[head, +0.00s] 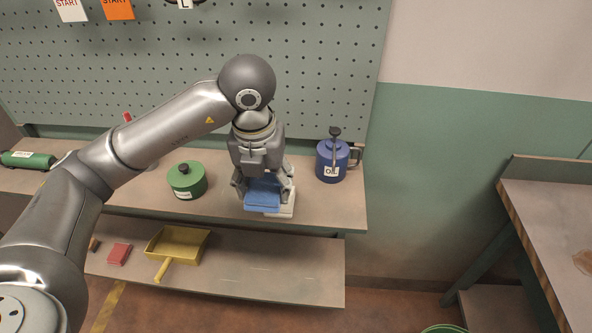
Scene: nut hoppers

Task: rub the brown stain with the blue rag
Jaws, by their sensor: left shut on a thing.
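The blue rag (262,195) is folded and sits at the front part of the shelf top under the pegboard. My left gripper (262,182) points down and is shut on it. A white object (284,209) lies right beside or under the rag; I cannot tell whether they touch. A brown stain (584,262) shows on the top of the right-hand bench (545,215), cut off by the right picture edge and well away from the rag. My right gripper is not in view.
A green lidded pot (187,180) stands left of my left gripper, a blue oil can (333,160) right of it. A yellow dustpan (178,243) and a red block (119,254) lie on the lower shelf. Open floor (400,305) separates the shelf from the right-hand bench.

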